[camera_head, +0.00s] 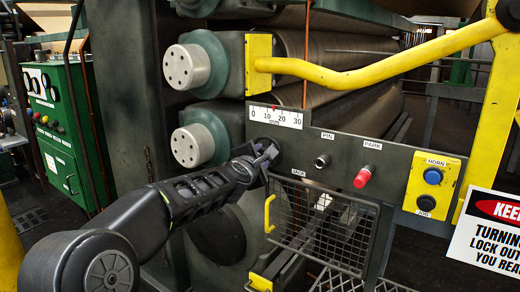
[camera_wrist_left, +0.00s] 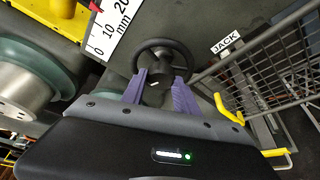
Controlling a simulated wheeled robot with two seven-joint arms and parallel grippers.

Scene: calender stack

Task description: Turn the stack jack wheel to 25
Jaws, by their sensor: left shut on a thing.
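The jack wheel (camera_wrist_left: 160,50) is a small black handwheel with a round hub on the grey panel. In the left wrist view, the purple fingers of my left gripper (camera_wrist_left: 160,88) stand either side of its hub, shut on it. In the head view my left gripper (camera_head: 262,156) is at the wheel (camera_head: 268,146), which it partly hides. The white mm scale (camera_head: 275,117) above the wheel runs from 0 to 30. Its small red pointer (camera_head: 273,107) stands a little right of the 10 mark. My right gripper is not in view.
Right of the wheel are the PIN knob (camera_head: 322,161), red PARK knob (camera_head: 363,176) and HORN/JOG box (camera_head: 432,187). A wire mesh guard (camera_head: 325,230) with a yellow handle (camera_head: 268,213) lies just below. A yellow bar (camera_head: 380,68) crosses above. Large rolls stand behind.

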